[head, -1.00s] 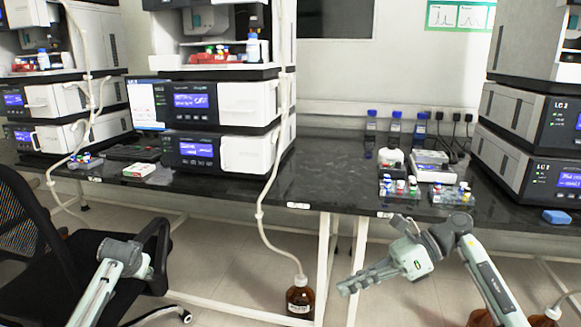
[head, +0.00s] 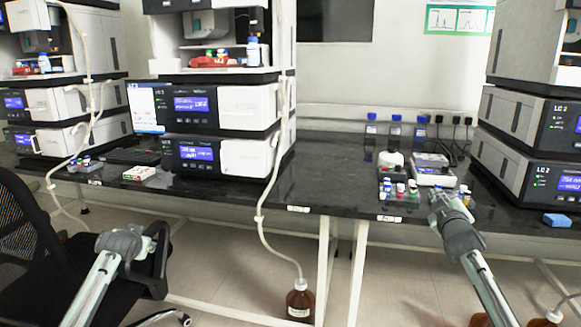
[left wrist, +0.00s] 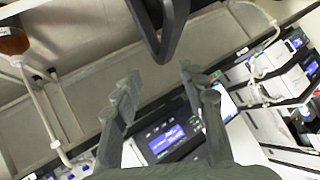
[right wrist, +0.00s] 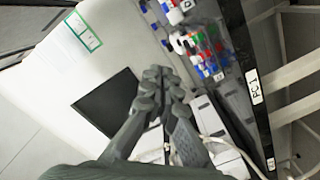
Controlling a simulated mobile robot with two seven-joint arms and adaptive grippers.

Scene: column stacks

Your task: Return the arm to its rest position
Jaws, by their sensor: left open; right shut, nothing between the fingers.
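My right arm (head: 463,243) is raised at the right of the head view, its end in front of the vial racks at the bench edge. Its gripper is mostly hidden behind the wrist there. The right wrist view shows the right gripper (right wrist: 162,78) with fingers together and nothing between them. My left arm (head: 108,265) is at the lower left, before the black chair. The left gripper (left wrist: 160,84) shows in the left wrist view with fingers apart and empty; it is not clearly visible in the head view.
The dark bench (head: 320,185) carries instrument stacks left (head: 210,130) and right (head: 535,150). A black chair (head: 35,250) is near the left arm. A brown bottle (head: 300,300) stands on the floor.

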